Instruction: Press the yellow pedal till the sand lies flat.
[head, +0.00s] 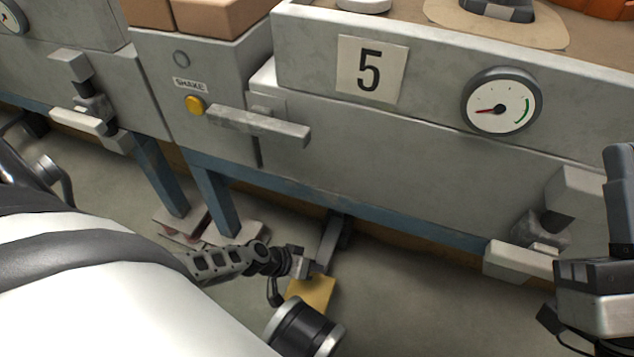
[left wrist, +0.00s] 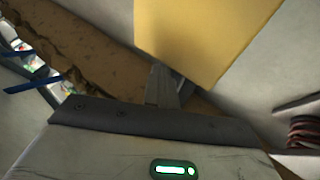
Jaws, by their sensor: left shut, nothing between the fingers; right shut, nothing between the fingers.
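The yellow pedal (head: 312,291) is low, near the floor, under the grey box marked 5. My left gripper (head: 302,266) is shut and empty, just above the pedal's far edge; I cannot tell whether it touches. In the left wrist view the pedal (left wrist: 205,38) fills the top middle, with the shut fingers (left wrist: 161,86) beside its lower edge. Tan sand (head: 415,17) shows in the top of the box, partly out of view, with a paler patch (head: 540,32) around a grey object. My right gripper (head: 590,275) is shut and empty at the right edge.
A dial (head: 502,101) on the box has its red needle pointing left, away from the green arc. A SHAKE panel with a yellow button (head: 195,105) and a grey lever (head: 258,126) juts out at left. Blue legs (head: 215,200) stand left of the pedal.

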